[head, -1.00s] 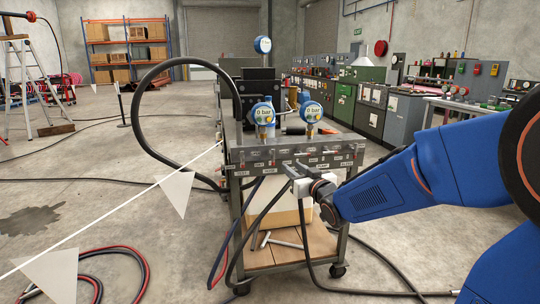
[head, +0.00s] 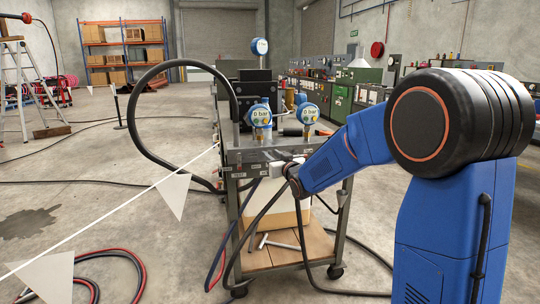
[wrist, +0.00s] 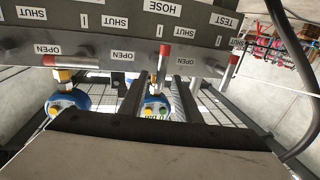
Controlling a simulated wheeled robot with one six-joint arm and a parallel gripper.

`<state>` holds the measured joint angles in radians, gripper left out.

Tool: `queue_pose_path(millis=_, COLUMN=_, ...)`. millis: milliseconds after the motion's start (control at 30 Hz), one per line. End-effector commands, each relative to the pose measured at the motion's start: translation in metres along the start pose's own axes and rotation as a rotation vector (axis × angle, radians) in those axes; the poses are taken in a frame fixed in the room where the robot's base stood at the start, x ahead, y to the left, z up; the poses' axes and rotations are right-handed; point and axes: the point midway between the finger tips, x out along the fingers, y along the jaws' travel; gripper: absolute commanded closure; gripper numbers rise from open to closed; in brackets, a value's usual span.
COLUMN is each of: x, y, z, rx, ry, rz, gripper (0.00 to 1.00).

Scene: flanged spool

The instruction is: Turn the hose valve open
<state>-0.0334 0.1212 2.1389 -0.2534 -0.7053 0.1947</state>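The HOSE label (wrist: 162,7) shows upside down on the grey valve panel (wrist: 90,42) in the wrist view, with SHUT and OPEN labels around it. A red-tipped lever (wrist: 164,50) stands near that label; I take it as the hose valve, but its pivot and exact angle are unclear. My gripper (head: 279,167) is at the cart's front panel (head: 245,170) in the head view, close to the levers. Its pale body hides part of the panel.
Two blue gauges (head: 260,115) (head: 307,113) reading 0 bar stand above the panel. Other red-tipped levers (wrist: 50,60) (wrist: 233,62) flank the middle one. A thick black hose (head: 140,110) arches left of the cart. A flagged white line (head: 110,210) crosses at left.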

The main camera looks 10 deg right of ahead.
Motion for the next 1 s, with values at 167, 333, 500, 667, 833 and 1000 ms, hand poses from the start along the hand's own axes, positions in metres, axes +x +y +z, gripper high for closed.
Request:
queue_pose_path(millis=167, x=0.016, y=0.000, z=0.000, rx=0.000, ry=0.001, rz=0.000, gripper=0.70)
queue_pose_path(millis=333, x=0.020, y=0.000, z=0.000, rx=0.000, ry=0.000, rz=0.000, gripper=0.70)
queue_pose_path(millis=500, x=0.020, y=0.000, z=0.000, rx=0.000, ry=0.000, rz=0.000, gripper=0.70)
queue_pose_path(millis=667, x=0.020, y=0.000, z=0.000, rx=0.000, ry=0.000, rz=0.000, gripper=0.99)
queue_pose_path(millis=833, x=0.020, y=0.000, z=0.000, rx=-0.001, ry=0.000, rz=0.000, gripper=1.00)
queue_pose_path(millis=1000, x=0.020, y=-0.001, z=0.000, rx=-0.019, ry=-0.004, rz=0.000, gripper=1.00)
